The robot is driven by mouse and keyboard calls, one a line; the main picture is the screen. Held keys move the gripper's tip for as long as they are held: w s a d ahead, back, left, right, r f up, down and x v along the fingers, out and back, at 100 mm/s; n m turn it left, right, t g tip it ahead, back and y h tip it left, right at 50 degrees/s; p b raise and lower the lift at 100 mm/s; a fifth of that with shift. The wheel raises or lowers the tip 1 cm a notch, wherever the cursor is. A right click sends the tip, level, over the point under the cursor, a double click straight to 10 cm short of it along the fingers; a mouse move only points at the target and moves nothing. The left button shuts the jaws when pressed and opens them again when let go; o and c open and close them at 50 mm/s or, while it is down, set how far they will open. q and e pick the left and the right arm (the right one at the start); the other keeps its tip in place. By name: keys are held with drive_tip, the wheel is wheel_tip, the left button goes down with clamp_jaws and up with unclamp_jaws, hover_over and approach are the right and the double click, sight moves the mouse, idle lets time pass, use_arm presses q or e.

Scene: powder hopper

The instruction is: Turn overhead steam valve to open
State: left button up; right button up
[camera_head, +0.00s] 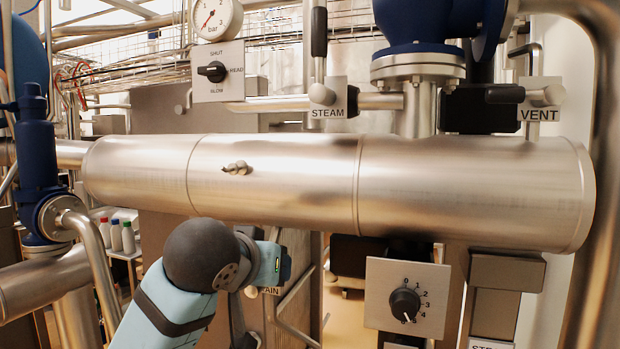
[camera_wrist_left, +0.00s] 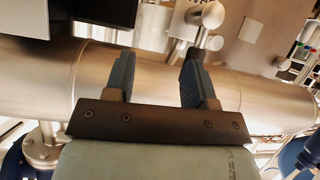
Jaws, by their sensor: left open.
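The steam valve shows in the head view above the large horizontal pipe. Its black lever grip (camera_head: 319,31) stands upright, above a rounded metal end (camera_head: 322,95) beside the STEAM label (camera_head: 328,113). My left arm comes in from the lower left, with its wrist below and in front of the pipe; its fingers are hidden in that view. In the left wrist view my left gripper (camera_wrist_left: 156,62) is open, its two dark fingers apart and empty in front of the pipe. The gripper is well below the steam lever. My right gripper is not in view.
The large steel pipe (camera_head: 280,180) spans the head view between my left wrist and the steam valve. A VENT label (camera_head: 540,114) is right of the blue valve body (camera_head: 415,20). A selector switch (camera_head: 213,72), gauge (camera_head: 216,16) and numbered dial (camera_head: 404,304) are nearby.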

use_arm(q)
drive_tip(key=s+d+r+t, duration=0.1)
drive_tip(key=d+r+t, duration=0.15)
drive_tip(key=r, duration=1.15)
drive_tip(key=n+t+y, duration=0.1)
drive_tip(key=t+y, duration=0.1)
drive_tip(key=t, duration=0.1)
approach(319, 25)
drive_tip(key=w+p, duration=0.1)
drive_tip(key=w, duration=0.2)
drive_tip(key=w+p, duration=0.2)
drive_tip(key=w, duration=0.2)
drive_tip(key=w+p, duration=0.2)
drive_tip(key=w, duration=0.2)
drive_tip(key=shift+w+d, duration=0.25)
drive_tip(key=shift+d, duration=0.15)
drive_tip(key=shift+w+d+f+p, duration=0.1)
drive_tip(key=shift+w+p, duration=0.2)
drive_tip(key=shift+w, duration=0.45)
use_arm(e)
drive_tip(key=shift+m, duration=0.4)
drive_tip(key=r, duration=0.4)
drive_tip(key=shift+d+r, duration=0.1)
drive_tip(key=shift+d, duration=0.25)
use_arm(q)
drive_tip(key=shift+c, duration=0.2)
